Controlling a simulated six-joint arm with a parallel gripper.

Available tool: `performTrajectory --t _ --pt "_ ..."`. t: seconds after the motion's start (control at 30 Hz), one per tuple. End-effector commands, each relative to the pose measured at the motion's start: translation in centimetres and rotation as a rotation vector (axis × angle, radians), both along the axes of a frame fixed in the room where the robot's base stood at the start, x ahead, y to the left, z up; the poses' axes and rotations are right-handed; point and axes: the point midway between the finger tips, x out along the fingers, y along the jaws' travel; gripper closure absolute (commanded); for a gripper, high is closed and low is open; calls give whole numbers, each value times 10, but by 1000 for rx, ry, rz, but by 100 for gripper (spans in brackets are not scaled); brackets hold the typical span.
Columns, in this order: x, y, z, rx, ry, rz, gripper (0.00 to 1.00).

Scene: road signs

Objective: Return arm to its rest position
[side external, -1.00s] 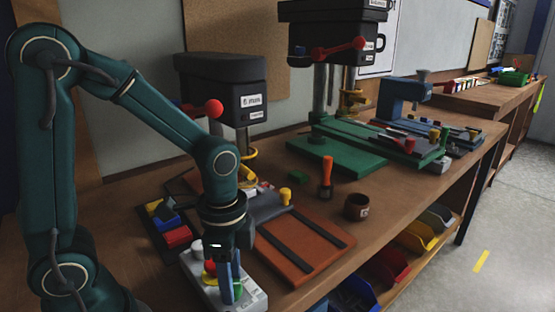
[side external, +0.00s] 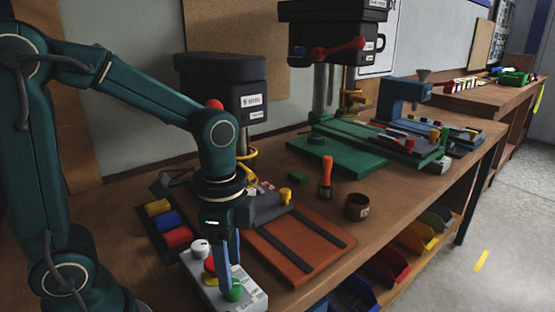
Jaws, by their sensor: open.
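My gripper (side external: 224,262) points down at the front left of the workbench (side external: 318,204). Its blue fingers hang over or just behind a grey control box (side external: 240,299) with white, red, yellow and green knobs. The near finger overlaps the green knob (side external: 234,290) in the picture, and I cannot tell whether they touch. The fingers hold nothing that I can see. The arm is bent, with its elbow high at the left and its wrist low.
An orange-brown board (side external: 297,250) with dark strips lies right of my gripper. A tray with yellow, blue and red pieces (side external: 166,222) is left of it. An orange-handled tool (side external: 325,175) and a brown cup (side external: 357,206) stand further right. Drill presses (side external: 226,92) stand behind.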

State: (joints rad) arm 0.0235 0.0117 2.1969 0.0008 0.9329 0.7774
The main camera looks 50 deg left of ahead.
Motion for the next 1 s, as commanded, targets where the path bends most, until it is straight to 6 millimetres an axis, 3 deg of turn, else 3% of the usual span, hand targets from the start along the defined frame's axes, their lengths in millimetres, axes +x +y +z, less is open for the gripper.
performTrajectory --t 0.17,0.57,0.73,1.0 --pt "0 0 13 0 -1 0 46" --pt "0 0 17 0 -14 1 46" --pt "-1 1 37 -3 -122 18 46" --pt "-23 4 67 -64 -371 326 46"
